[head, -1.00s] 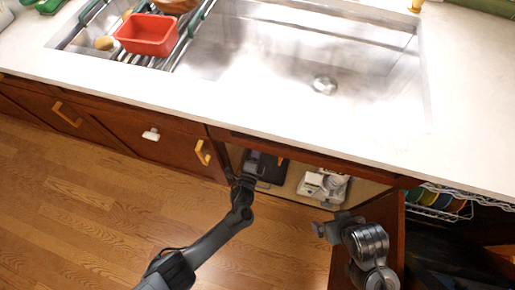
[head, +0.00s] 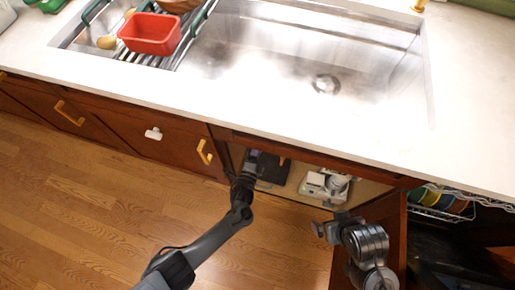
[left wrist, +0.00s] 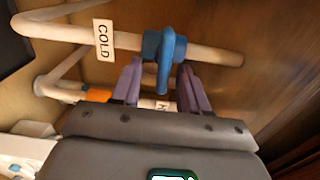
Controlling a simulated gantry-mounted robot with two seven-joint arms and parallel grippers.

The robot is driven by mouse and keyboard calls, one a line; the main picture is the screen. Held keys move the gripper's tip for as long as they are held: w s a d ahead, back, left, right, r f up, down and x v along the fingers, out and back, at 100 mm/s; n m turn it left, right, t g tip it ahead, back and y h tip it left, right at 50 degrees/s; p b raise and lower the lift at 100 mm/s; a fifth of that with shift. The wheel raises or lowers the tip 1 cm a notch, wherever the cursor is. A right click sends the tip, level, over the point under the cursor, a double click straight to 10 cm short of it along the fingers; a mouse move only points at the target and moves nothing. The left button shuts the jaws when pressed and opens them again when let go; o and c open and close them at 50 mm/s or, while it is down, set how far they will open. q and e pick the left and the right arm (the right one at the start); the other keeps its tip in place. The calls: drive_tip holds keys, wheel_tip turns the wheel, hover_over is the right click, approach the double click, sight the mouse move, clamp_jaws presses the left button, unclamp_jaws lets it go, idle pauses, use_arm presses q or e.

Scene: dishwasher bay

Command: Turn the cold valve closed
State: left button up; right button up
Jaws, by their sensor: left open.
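The cold valve (left wrist: 165,47) is blue and sits on a pale pipe beside a white COLD label (left wrist: 103,40) in the left wrist view. Its blue handle (left wrist: 163,78) points down in the picture, across the pipe. My left gripper (left wrist: 163,78) is open, with one purple finger on each side of the handle and visible gaps between. In the head view my left gripper (head: 249,165) reaches into the open cabinet under the sink; the valve is hidden there. My right gripper (head: 325,231) is outside the cabinet by its open door; its jaws are unclear.
An orange valve part (left wrist: 97,95) and a partly hidden label (left wrist: 160,104) are on the lower pipe. A white appliance (head: 325,186) stands in the cabinet, right of my left gripper. The open cabinet door (head: 394,220) and dish rack (head: 440,205) are at the right.

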use_arm(q)
drive_tip(key=p+v, duration=0.4)
drive_tip(key=v, duration=0.7)
drive_tip(key=shift+p, duration=0.3)
drive_tip(key=shift+o, duration=0.5)
drive_tip(key=shift+w, duration=0.1)
